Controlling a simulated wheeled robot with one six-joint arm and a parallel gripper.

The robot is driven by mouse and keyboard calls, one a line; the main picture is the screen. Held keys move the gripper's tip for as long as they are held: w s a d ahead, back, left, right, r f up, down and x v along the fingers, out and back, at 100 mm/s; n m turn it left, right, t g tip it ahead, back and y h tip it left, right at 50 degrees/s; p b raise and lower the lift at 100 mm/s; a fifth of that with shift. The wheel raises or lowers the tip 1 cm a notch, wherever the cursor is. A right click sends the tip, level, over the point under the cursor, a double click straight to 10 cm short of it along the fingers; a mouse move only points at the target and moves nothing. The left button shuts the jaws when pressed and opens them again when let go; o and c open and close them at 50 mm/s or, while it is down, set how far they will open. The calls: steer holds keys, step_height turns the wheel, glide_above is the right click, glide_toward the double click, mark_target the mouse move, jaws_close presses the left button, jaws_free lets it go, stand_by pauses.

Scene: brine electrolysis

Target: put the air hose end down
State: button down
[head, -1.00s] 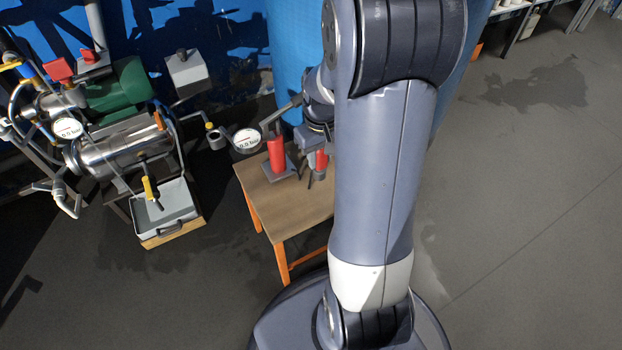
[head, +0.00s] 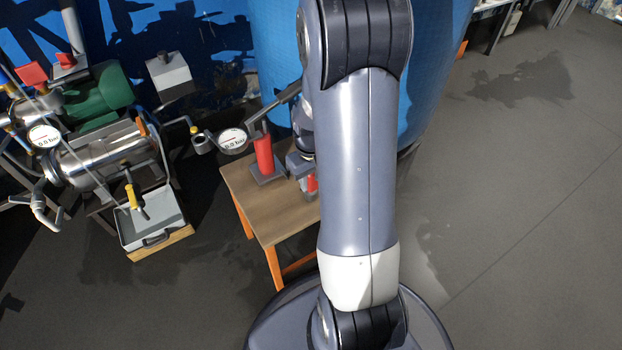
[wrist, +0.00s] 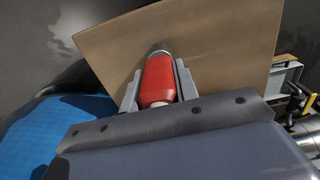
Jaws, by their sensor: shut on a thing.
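The air hose end (wrist: 158,82) is a red cylinder with a pale metal tip, held between the two grey fingers of my gripper (wrist: 158,90) in the wrist view. My gripper is shut on it. In the head view my gripper (head: 303,172) is over the right part of the small wooden table, partly hidden by my arm, and the red hose end (head: 311,184) shows at it. The wooden table top (head: 250,207) lies beyond the hose end in the wrist view (wrist: 215,50). I cannot tell whether the hose end touches it.
A steel cell (head: 105,160) and grey tray (head: 150,225) stand left. A blue tank (head: 420,90) rises behind. The table's front left is bare.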

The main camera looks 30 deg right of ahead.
steer(key=shift+f, duration=0.1)
steer(key=c, duration=1.5)
jaws_free()
steer(key=shift+f, duration=0.1)
steer(key=shift+c, duration=0.2)
steer(key=o, duration=0.5)
steer(key=shift+c, duration=0.2)
step_height(320, 180, up, 12)
steer(key=p, duration=0.4)
steer(key=shift+r, duration=0.25)
